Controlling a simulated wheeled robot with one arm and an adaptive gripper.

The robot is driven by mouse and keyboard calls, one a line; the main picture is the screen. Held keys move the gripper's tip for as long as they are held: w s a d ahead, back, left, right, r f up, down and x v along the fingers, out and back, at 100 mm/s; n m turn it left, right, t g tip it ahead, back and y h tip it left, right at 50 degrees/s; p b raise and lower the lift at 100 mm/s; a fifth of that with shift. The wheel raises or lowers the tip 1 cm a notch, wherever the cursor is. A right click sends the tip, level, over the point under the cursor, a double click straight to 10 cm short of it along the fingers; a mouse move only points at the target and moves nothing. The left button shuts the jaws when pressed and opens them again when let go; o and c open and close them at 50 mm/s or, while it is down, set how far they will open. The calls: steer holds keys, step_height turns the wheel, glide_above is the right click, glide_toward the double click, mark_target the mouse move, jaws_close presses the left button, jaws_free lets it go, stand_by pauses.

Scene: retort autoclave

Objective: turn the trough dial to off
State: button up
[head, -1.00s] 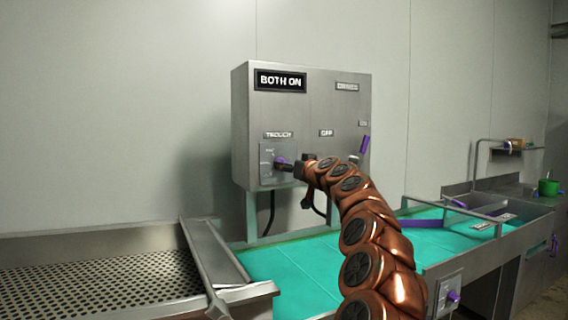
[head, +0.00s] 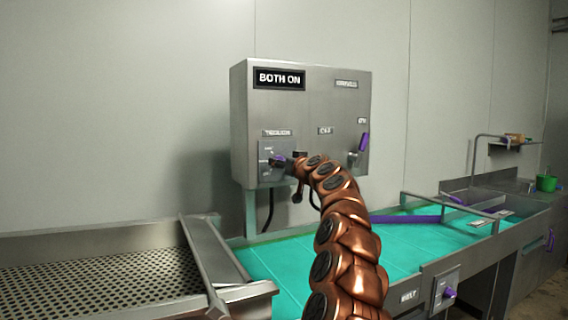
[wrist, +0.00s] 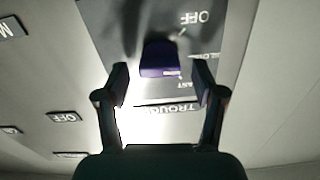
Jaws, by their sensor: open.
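The trough dial is a purple knob (wrist: 160,58) on a dark plate (wrist: 205,25) in the wrist view, which shows the panel upside down. The plate carries an OFF mark and other partly readable marks. The TROUGH label (wrist: 168,108) is beside it. In the head view the dial (head: 279,160) is at the lower left of the grey control box (head: 310,110), partly covered by my gripper. My gripper (wrist: 160,85) is open, its two fingers on either side of the knob and a little short of it. I cannot tell whether they touch it.
A display (head: 279,79) on the box reads BOTH ON. A purple lever (head: 364,142) is on the box's right side. Below lie a teal-bottomed trough (head: 270,270) and a perforated metal tray (head: 100,280). A BELT panel with a purple knob (head: 449,293) is at the front right.

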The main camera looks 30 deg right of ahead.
steer(key=c, duration=1.1)
steer(key=shift+c, duration=0.2)
steer(key=shift+d+f+n+b, duration=0.1)
steer(key=shift+n+b, duration=0.3)
steer(key=shift+b, duration=0.4)
steer(key=shift+a+n+b, duration=0.2)
steer(key=shift+n+b, duration=1.1)
steer(key=shift+n, duration=3.3)
